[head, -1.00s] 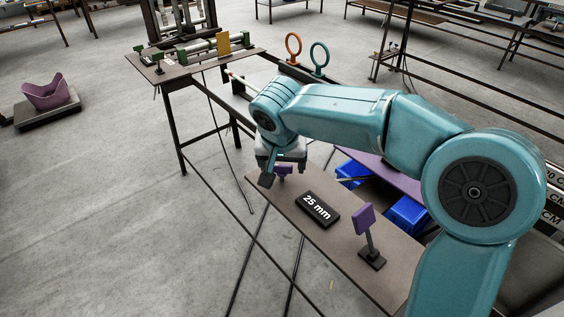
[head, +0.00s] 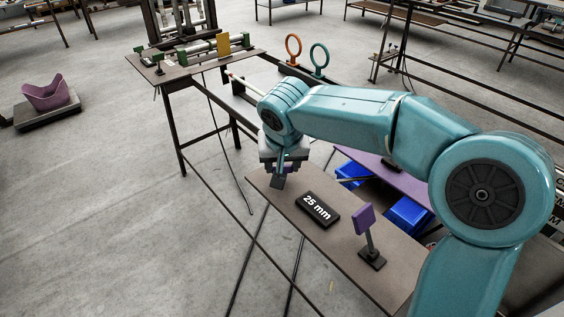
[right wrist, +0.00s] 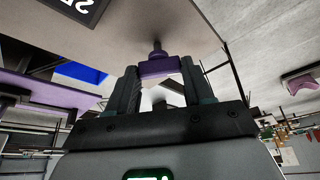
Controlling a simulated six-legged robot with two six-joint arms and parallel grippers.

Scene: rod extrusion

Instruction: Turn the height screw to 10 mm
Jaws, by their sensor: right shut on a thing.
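A black display (head: 317,209) on the brown table (head: 293,223) reads "25 mm". My right gripper (head: 281,174) points down at the table's far left end. In the right wrist view, its two fingers stand on either side of a purple knob (right wrist: 160,67) and are shut on it. The knob sits on a short dark shaft (right wrist: 157,47) at the table surface. In the head view the gripper mostly hides this knob. A second purple paddle (head: 363,219) stands upright on a dark post nearer me, untouched. My left gripper is not in view.
Blue bins (head: 407,214) and a purple surface (head: 415,185) lie right of the table, under my right arm. Orange (head: 293,48) and teal (head: 319,59) rings stand behind. A bench (head: 190,64) with a green-and-yellow fixture stands at the back left. The left floor is mostly open.

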